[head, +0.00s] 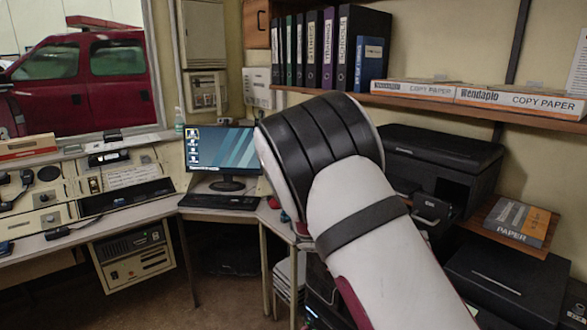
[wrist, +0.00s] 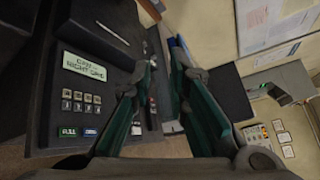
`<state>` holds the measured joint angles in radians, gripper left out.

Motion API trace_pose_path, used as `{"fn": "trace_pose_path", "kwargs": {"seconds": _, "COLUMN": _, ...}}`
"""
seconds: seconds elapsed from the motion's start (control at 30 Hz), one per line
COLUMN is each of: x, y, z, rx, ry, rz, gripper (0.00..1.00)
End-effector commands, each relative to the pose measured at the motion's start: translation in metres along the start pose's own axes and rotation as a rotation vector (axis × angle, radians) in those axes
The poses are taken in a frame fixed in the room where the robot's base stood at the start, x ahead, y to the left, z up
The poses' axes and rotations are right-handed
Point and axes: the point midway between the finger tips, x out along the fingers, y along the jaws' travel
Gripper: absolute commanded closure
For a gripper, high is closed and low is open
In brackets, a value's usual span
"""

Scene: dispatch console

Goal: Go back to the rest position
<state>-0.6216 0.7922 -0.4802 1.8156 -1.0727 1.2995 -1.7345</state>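My gripper (wrist: 165,60) shows in the wrist view. Its two fingers with green sides stand apart with nothing held between them. In the head view my white arm with black bands covers the middle right, and the gripper is hidden. In the wrist view a dark machine (wrist: 45,110) with a lit text display (wrist: 84,67), small keys and a green and a blue button lies to the left of the fingers. The fingers look clear of its keys.
A monitor (head: 222,148) stands on the corner desk, with a radio console (head: 95,190) to its left. A shelf (head: 480,108) holds binders and copy paper boxes. A black printer (head: 440,160) and a paper box (head: 515,220) stand right of my arm. Some floor shows at lower left.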

Motion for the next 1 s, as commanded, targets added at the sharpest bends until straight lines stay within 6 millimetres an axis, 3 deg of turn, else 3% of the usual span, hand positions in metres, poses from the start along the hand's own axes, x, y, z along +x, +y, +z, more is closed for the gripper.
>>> {"fn": "trace_pose_path", "kwargs": {"seconds": 0.2, "x": 0.013, "y": -0.048, "z": -0.043, "rx": 0.407, "ry": 0.297, "rz": 0.148, "gripper": 0.84}}
{"fn": "trace_pose_path", "kwargs": {"seconds": 0.43, "x": 0.004, "y": -0.091, "z": -0.086, "rx": 0.835, "ry": 0.612, "rz": 0.227, "gripper": 0.84}}
{"fn": "trace_pose_path", "kwargs": {"seconds": 1.0, "x": -0.065, "y": -0.186, "z": -0.177, "rx": 1.813, "ry": 1.404, "rz": 0.156, "gripper": 0.84}}
